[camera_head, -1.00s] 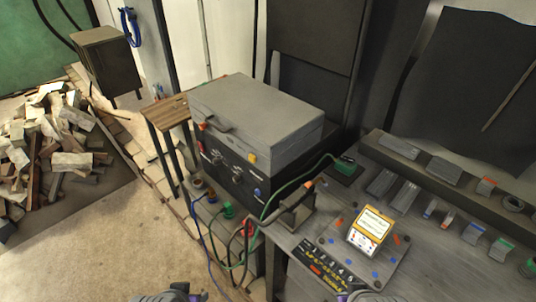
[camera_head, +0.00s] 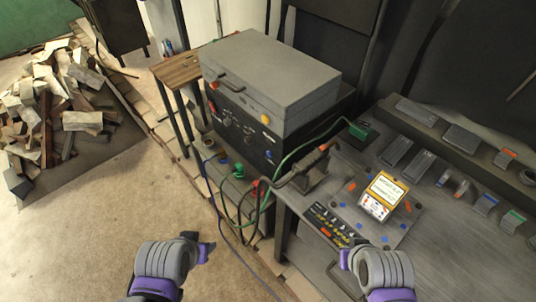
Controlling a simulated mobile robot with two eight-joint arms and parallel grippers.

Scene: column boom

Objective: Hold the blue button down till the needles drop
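A grey lidded case (camera_head: 270,68) with a black front panel stands on the bench. A small blue round part, likely the blue button (camera_head: 268,155), shows low on the panel's right side. Dark fittings (camera_head: 238,126) sit mid-panel; no needles can be made out. My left gripper (camera_head: 198,244) is over the floor at bottom centre-left, below and left of the case, its fingertips apart and empty. My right gripper (camera_head: 352,249) is at the bench's front edge by the black control strip, fingertips apart and empty. Neither touches the case.
A yellow-framed meter (camera_head: 381,195) lies on a plate with several blue and orange dots. A wood heap (camera_head: 60,110) lies left.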

